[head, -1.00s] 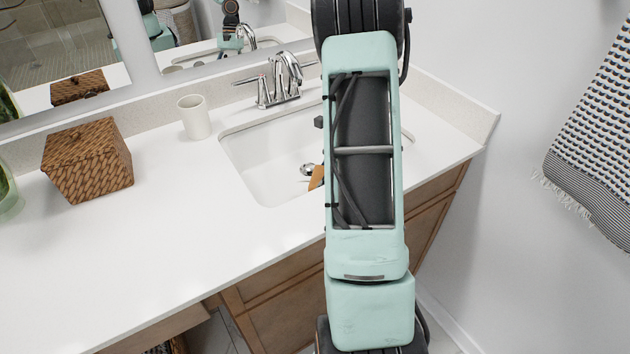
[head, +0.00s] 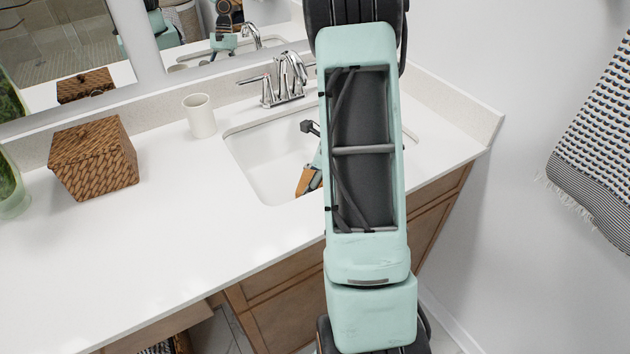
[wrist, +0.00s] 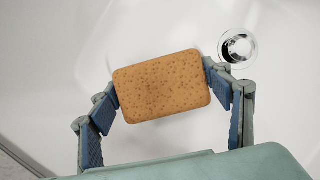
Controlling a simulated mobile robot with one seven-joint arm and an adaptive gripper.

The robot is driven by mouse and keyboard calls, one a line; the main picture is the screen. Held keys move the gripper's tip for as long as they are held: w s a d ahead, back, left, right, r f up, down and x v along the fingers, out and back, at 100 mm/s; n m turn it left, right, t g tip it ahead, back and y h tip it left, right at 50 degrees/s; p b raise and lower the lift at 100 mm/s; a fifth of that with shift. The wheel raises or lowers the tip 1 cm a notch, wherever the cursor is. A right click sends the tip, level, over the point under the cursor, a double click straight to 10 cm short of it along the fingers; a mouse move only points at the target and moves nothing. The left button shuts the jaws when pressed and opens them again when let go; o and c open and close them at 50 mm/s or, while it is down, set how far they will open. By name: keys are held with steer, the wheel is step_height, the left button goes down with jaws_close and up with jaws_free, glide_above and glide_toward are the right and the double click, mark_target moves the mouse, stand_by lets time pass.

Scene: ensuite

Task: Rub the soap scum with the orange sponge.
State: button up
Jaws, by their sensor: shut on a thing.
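The orange sponge (wrist: 162,87) is in the wrist view, held between the two blue-padded fingers of my gripper (wrist: 165,92). The gripper is shut on it. The sponge is over the white sink basin (wrist: 50,60), left of and below the chrome drain (wrist: 238,48). I cannot tell whether it touches the basin. In the head view, a small part of the sponge (head: 305,180) shows inside the sink (head: 258,160), left of my arm, which hides most of the gripper. I can make out no soap scum in either view; the sponge or arm may cover it.
A chrome faucet (head: 285,82) stands behind the sink. A white cup (head: 199,115) and a woven basket (head: 94,158) stand on the white counter (head: 160,235) to the left. A patterned towel (head: 596,150) hangs on the right wall. The front left counter is clear.

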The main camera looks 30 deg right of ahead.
steer(key=shift+a+r+p, duration=0.15)
steer(key=shift+a+p, duration=0.05)
steer(key=shift+a, duration=2.2)
steer(key=shift+a+r+p, duration=0.15)
steer(key=shift+a, duration=2.25)
steer(key=shift+w+a+r+p, duration=0.15)
steer(key=shift+w+p, duration=0.25)
steer(key=shift+w, duration=0.4)
steer(key=shift+w+a+f+p, duration=0.1)
steer(key=shift+w+p, duration=0.3)
steer(key=shift+w, duration=0.35)
steer(key=shift+d+r+p, duration=0.2)
steer(key=shift+d+p, duration=0.1)
steer(key=shift+d, duration=3.2)
steer(key=shift+d+r+p, duration=0.2)
steer(key=shift+d+p, duration=0.05)
steer(key=shift+d, duration=3.8)
steer(key=shift+r, duration=0.15)
steer(key=shift+a+r+p, duration=0.2)
steer(key=shift+a+p, duration=0.1)
steer(key=shift+a, duration=3.35)
steer(key=shift+a+r+p, duration=0.2)
steer(key=shift+a+p, duration=0.05)
steer(key=shift+a, duration=3.35)
